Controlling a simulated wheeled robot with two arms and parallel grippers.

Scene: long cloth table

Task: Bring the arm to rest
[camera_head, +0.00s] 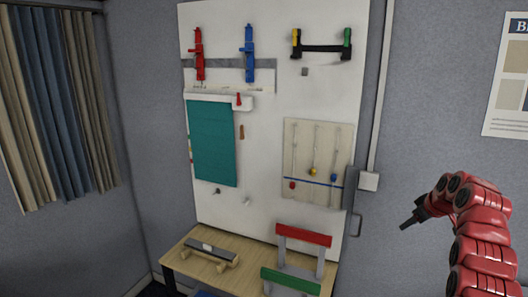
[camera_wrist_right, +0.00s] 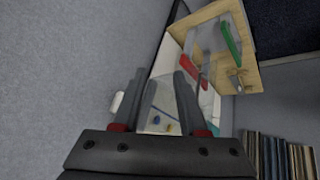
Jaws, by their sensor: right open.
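My right arm (camera_head: 478,240) is red and comes in at the right edge of the head view. Its dark right gripper (camera_head: 408,225) points left and sits in the air, to the right of the white wall board. In the right wrist view the two fingers of the right gripper (camera_wrist_right: 160,98) stand apart with nothing held between them. My left gripper is not in either view.
A white board (camera_head: 260,110) with clamps and hanging tools stands against the wall. A wooden table (camera_head: 215,268) with a grey block and a red-and-green rack is below it. A curtain (camera_head: 60,100) hangs at left, a poster (camera_head: 510,85) at right.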

